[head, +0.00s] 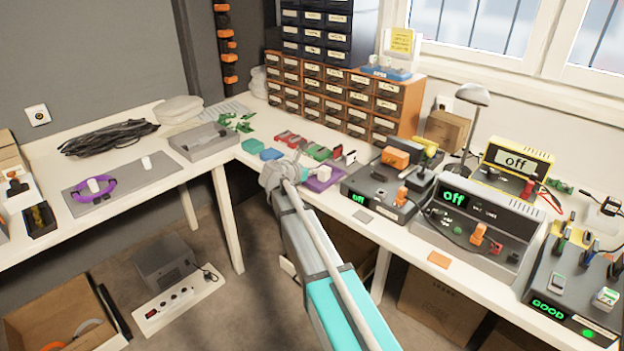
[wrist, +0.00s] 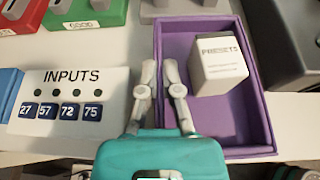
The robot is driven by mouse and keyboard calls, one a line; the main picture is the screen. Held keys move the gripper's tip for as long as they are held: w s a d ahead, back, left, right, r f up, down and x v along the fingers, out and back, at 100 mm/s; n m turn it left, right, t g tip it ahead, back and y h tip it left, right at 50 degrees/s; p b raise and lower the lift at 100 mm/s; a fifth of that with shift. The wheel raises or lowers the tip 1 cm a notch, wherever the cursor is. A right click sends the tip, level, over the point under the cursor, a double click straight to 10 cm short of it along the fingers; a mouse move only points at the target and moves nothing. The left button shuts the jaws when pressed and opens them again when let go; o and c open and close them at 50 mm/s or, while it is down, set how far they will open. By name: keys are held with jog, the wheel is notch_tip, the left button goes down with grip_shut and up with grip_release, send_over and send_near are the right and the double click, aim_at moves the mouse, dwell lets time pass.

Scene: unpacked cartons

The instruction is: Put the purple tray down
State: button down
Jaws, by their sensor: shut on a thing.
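The purple tray (wrist: 225,122) is a shallow rectangular tray in the wrist view. A white block marked PRESETS (wrist: 220,66) stands inside it. My gripper (wrist: 160,68) is shut on the tray's left side wall, with one finger on each side of it. In the head view the purple tray (head: 318,185) shows at the bench's front edge, partly hidden by my arm and gripper (head: 280,170). I cannot tell whether its underside touches the bench.
A white INPUTS panel (wrist: 70,98) lies close left of the tray. A green tray (wrist: 85,14) is beyond it. A dark device (head: 380,188) stands just right of the tray. Orange drawer cabinets (head: 345,100) stand behind. The left bench has a grey mat (head: 120,180).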

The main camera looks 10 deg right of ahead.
jog(key=shift+f+b, duration=0.35)
jog(key=shift+f, duration=0.35)
jog(key=shift+f, duration=0.1)
jog(key=c, duration=0.8)
grip_release()
jog(key=p+v, duration=0.4)
jog(key=v, duration=0.9)
jog(key=shift+s+a+p, duration=0.25)
jog(key=shift+a+p, duration=0.05)
jog(key=shift+a, duration=0.1)
jog(key=shift+d+f, duration=0.1)
jog(key=shift+f, duration=0.05)
jog(key=s+d+f+m+g+y, duration=0.2)
jog(key=s+d+f+m+y, duration=0.1)
jog(key=s+m, duration=0.5)
jog(key=s+d+f+m+g+y, duration=0.3)
jog(key=s+f+m+y, duration=0.1)
jog(key=s+m, duration=0.5)
jog(key=s+d+f+m+g+y, duration=0.3)
jog(key=s+f+m, duration=0.1)
jog(key=s+m, duration=0.4)
jog(key=shift+s+f+m+y, duration=0.2)
jog(key=shift+s+m+y, duration=0.1)
jog(key=shift+s, duration=0.2)
